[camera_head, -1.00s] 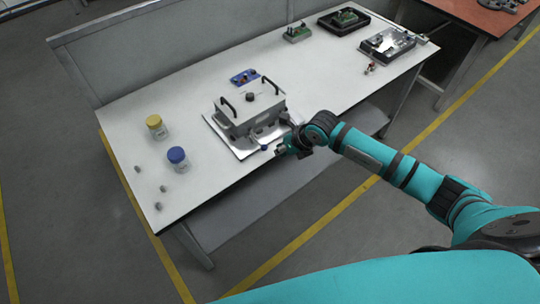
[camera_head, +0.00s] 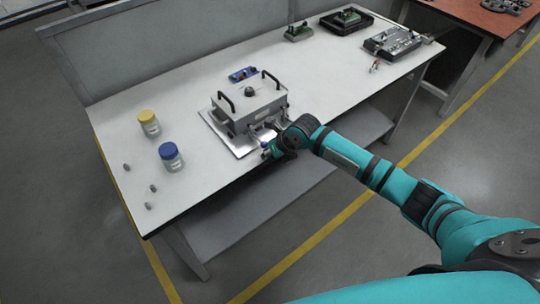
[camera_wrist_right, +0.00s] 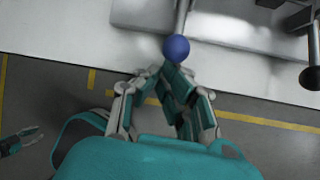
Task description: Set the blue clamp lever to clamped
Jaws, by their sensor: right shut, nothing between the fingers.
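The blue clamp lever shows as a round blue knob (camera_wrist_right: 176,48) on a grey rod in the right wrist view. In the head view the small knob (camera_head: 265,144) is at the front edge of the grey fixture box (camera_head: 250,106), which has two black handles and stands on a metal plate. My right gripper (camera_wrist_right: 160,72) is shut and empty, its fingertips right by the knob; I cannot tell whether they touch it. In the head view the right gripper (camera_head: 268,153) is at the fixture's front side. A small teal gripper, apparently my left one (camera_wrist_right: 30,138), shows at the wrist view's left edge, its jaws unclear.
A blue-lidded jar (camera_head: 171,157) and a yellow-lidded jar (camera_head: 149,123) stand left of the fixture on the white table (camera_head: 200,190). Several small grey pieces lie near the left edge. A blue tray (camera_head: 243,74) lies behind the fixture.

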